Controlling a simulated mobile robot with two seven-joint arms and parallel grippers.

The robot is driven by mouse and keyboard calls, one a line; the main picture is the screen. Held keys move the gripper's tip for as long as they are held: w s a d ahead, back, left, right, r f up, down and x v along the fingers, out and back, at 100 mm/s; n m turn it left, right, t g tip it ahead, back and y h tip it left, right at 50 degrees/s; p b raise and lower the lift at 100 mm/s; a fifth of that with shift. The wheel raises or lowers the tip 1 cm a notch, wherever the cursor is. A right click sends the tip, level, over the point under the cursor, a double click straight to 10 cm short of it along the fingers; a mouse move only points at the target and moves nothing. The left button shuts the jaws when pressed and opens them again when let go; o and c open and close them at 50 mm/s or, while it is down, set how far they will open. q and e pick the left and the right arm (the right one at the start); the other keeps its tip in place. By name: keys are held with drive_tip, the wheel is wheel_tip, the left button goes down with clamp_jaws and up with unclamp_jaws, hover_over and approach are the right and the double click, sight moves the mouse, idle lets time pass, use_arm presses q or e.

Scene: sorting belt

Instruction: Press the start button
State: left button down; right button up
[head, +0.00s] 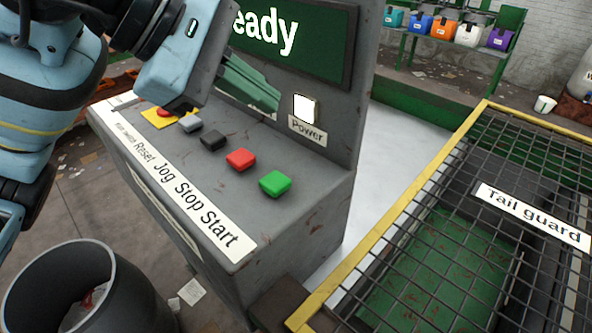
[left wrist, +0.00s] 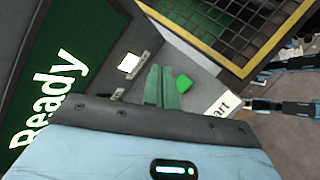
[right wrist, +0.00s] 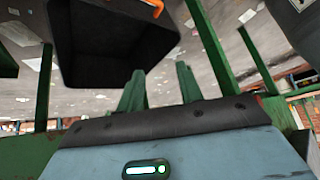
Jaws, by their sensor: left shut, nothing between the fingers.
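The green start button (head: 275,183) is at the near right end of the row on the grey control panel, by the word "Start" on the white label strip (head: 200,208). It also shows in the left wrist view (left wrist: 184,83), just right of the fingertips. My left gripper (head: 276,101) is shut and empty. In the head view it is above the panel, up from the green button and apart from it, close to the screen face. My right gripper (right wrist: 159,68) shows only in the right wrist view, its two fingers apart with nothing between them.
Red (head: 241,159), black (head: 213,139) and grey (head: 190,123) buttons sit beside the green one. A lit white power switch (head: 305,108) is on the upright face under the screen (head: 300,40), which reads "eady". A yellow-edged mesh guard (head: 440,190) stands right. A dark bin (head: 65,262) stands front left.

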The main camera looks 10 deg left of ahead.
use_arm(q)
drive_tip(key=shift+d, duration=0.15)
idle(0.3)
drive_tip(key=b, duration=0.5)
hover_over(266, 181)
wheel_tip(266, 181, down, 8)
drive_tip(key=shift+r, duration=0.25)
drive_tip(key=shift+f+b, duration=0.4)
drive_tip(key=shift+f, duration=0.25)
